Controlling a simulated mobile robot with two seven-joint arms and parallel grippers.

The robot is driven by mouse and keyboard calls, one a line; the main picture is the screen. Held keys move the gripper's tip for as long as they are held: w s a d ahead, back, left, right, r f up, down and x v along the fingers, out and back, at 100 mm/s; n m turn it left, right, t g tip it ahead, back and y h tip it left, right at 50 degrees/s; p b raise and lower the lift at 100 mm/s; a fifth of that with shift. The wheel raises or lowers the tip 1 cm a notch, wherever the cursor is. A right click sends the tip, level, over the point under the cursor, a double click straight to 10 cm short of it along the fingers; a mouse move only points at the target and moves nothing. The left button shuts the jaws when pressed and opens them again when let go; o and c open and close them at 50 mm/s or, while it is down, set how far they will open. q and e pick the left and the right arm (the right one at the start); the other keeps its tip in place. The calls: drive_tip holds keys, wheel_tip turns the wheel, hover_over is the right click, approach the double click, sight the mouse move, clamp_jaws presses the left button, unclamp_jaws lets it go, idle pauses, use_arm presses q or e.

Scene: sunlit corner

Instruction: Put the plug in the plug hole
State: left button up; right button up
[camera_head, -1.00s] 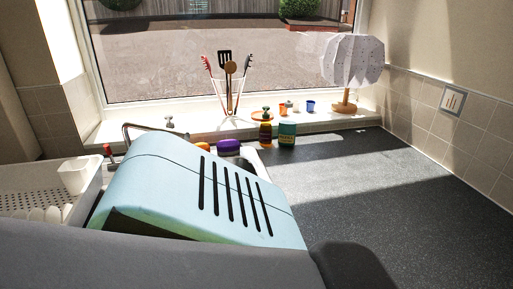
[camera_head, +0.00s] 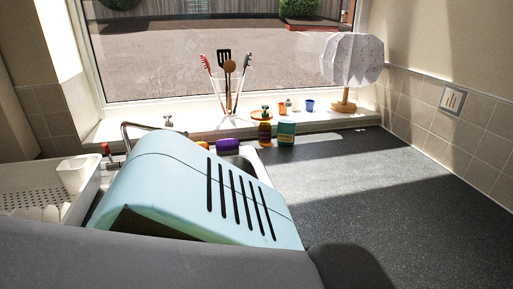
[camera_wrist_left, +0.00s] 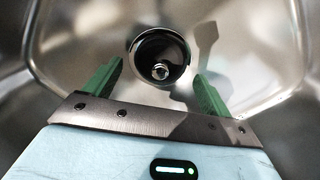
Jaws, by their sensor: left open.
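In the left wrist view, the plug hole (camera_wrist_left: 139,47) shows as a dark round opening with a shiny rim in the floor of the metal sink (camera_wrist_left: 75,30). A small silver knob (camera_wrist_left: 160,71), which looks like part of the plug, sits inside the dark round area at its lower side. Whether the plug is seated or only lies over the hole, I cannot tell. My left gripper (camera_wrist_left: 157,70) is open, its green fingers apart on either side of the knob. In the head view my own blue arm link hides the gripper and most of the sink. My right gripper is not in view.
A purple-topped item (camera_head: 228,146) stands by the sink edge. A brown bottle (camera_head: 265,130) and a green container (camera_head: 286,132) stand behind the sink. A white dish rack (camera_head: 30,180) is at left. The dark counter (camera_head: 400,200) at right is clear.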

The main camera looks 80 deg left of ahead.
use_arm(q)
wheel_tip(320, 180, up, 4)
drive_tip(key=shift+r, duration=0.75)
